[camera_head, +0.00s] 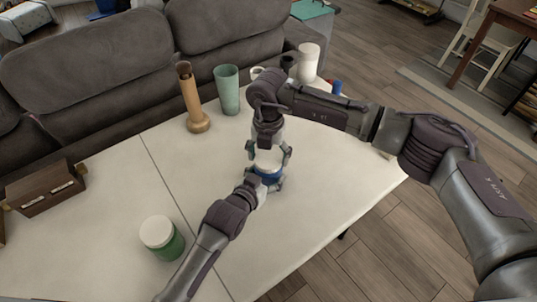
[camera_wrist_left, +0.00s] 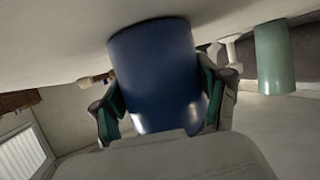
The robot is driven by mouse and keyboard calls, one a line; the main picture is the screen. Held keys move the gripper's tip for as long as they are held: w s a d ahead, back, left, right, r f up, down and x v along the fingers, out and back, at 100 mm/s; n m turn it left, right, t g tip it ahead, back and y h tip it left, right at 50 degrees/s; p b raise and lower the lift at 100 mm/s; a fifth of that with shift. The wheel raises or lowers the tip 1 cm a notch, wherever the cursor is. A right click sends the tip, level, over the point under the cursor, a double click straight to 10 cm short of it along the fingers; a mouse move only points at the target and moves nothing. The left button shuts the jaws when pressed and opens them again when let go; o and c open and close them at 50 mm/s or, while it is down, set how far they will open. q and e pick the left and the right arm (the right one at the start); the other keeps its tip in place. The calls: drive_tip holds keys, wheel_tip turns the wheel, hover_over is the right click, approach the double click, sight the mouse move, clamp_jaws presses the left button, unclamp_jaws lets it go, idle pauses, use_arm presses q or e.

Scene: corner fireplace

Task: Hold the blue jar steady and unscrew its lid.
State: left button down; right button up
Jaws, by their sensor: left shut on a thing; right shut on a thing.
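The blue jar (camera_head: 269,174) stands upright on the white table, largely hidden by my grippers. Its pale lid (camera_head: 268,158) shows on top, between the fingers of my right gripper. My left gripper (camera_head: 265,181) comes in low from the front and is shut on the jar's body. In the left wrist view the blue jar (camera_wrist_left: 155,70) fills the middle, with a finger of the left gripper (camera_wrist_left: 160,108) against each side. My right gripper (camera_head: 268,153) points down from above and is shut on the lid. Whether the lid is loose cannot be told.
A green jar with a white lid (camera_head: 160,235) stands at the front left. A brown wooden box (camera_head: 45,192) is at the left. A wooden mill (camera_head: 191,98), a green cup (camera_head: 227,92) and a white canister (camera_head: 308,62) stand along the back, before a grey sofa (camera_head: 90,75).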

drive_tip(key=n, duration=0.7)
drive_tip(key=shift+n, duration=0.3)
drive_tip(key=n, duration=1.4)
drive_tip(key=shift+r, duration=0.1)
drive_tip(key=n, duration=0.6)
drive_tip(key=shift+r, duration=0.15)
drive_tip(key=shift+r, duration=0.95)
drive_tip(key=shift+r, duration=0.1)
